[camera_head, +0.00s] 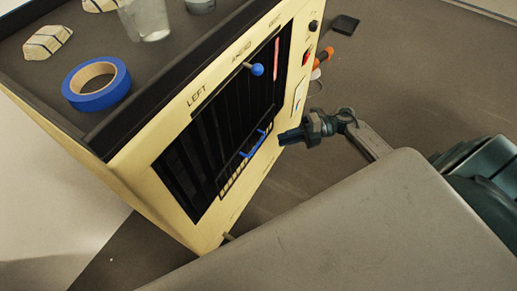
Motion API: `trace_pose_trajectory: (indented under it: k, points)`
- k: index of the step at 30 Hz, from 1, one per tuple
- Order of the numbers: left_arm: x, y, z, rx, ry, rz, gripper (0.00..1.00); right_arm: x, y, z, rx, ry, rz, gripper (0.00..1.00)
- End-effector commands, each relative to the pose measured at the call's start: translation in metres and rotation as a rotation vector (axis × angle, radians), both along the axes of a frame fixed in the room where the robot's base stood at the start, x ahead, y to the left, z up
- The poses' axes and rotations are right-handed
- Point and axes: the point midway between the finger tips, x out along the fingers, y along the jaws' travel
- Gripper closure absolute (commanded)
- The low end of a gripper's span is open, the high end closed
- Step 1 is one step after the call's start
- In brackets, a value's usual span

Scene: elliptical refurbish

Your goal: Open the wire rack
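A cream box stands tilted in the head view, with a dark slatted panel (215,148) in its front. I take this panel for the wire rack, but cannot be sure. A blue bar handle (254,144) sits low on the panel, and a blue round knob (257,69) sits near its top edge. My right gripper (284,138) comes in from the right, its dark tip just right of the blue handle and seemingly apart from it. Its fingers are too small and dark to tell open from shut. My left gripper is not in view.
On the box's dark top lie a blue tape roll (96,84), a clear cup (148,17) and a cream block (47,42). Right of the box are an orange-handled tool (323,57) and a dark square pad (345,24). The brown surface right of the box is mostly bare.

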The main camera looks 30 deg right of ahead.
Motion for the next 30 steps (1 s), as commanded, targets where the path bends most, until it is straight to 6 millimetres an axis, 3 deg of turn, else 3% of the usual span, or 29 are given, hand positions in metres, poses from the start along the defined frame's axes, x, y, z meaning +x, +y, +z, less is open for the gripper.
trace_pose_trajectory:
  k: [9, 15, 28, 30]
  points:
    - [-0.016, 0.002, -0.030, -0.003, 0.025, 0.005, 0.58, 0.015, 0.058, -0.004, 0.008, -0.001, -0.005, 0.82]
    - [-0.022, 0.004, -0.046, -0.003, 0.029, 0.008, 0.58, 0.022, 0.085, -0.010, 0.007, 0.001, -0.005, 0.82]
    - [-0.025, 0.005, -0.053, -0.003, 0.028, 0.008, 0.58, 0.025, 0.095, -0.013, 0.004, 0.001, -0.006, 0.82]
    - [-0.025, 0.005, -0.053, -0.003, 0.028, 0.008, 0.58, 0.025, 0.095, -0.013, 0.004, 0.001, -0.006, 0.94]
